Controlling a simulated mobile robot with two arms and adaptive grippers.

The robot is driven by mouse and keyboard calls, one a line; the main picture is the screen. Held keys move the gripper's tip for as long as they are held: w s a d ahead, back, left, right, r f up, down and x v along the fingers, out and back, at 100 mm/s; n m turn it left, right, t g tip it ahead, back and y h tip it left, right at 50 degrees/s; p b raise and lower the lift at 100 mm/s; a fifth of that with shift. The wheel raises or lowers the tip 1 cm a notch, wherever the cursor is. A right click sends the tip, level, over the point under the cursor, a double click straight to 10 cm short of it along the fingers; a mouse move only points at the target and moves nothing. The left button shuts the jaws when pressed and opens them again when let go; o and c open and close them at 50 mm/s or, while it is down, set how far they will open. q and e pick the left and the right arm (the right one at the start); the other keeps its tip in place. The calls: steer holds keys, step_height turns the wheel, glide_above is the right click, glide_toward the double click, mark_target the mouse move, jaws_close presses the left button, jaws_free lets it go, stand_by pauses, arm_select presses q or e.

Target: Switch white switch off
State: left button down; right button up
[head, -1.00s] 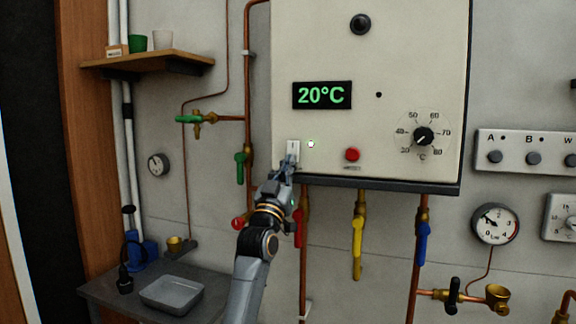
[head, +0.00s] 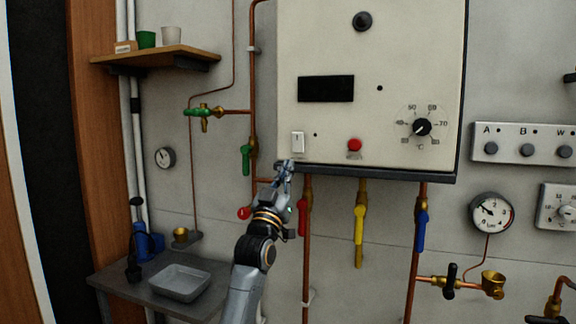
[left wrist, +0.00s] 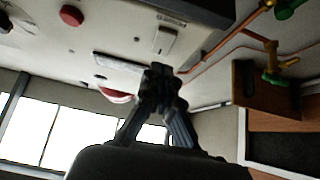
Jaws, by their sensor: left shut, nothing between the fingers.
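The white switch (head: 298,142) is a small rocker at the lower left of the cream boiler panel (head: 400,60). It also shows in the left wrist view (left wrist: 165,40). The small lamp to its right is dark, and the display (head: 326,89) above is black. My left gripper (head: 284,166) is shut and empty, just below the switch at the panel's lower edge and apart from the switch. In the left wrist view its fingers (left wrist: 158,74) are together. My right gripper is not in view.
A red button (head: 354,145) and a dial (head: 422,127) sit on the same panel. Red (head: 303,217), yellow (head: 359,224) and blue (head: 422,222) valve handles hang below it. A green valve handle (head: 246,158) is left of the switch. A grey tray (head: 180,284) stands lower left.

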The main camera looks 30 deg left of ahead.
arm_select(q)
steer(key=s+f+b, duration=0.2)
steer(key=s+f, duration=0.1)
steer(key=f, duration=0.3)
steer(key=shift+s+d, duration=0.25)
steer(key=shift+d, duration=0.15)
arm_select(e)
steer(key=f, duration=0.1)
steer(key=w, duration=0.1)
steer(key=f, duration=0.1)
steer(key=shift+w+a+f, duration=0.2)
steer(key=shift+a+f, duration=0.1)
arm_select(q)
steer(key=shift+w, duration=0.1)
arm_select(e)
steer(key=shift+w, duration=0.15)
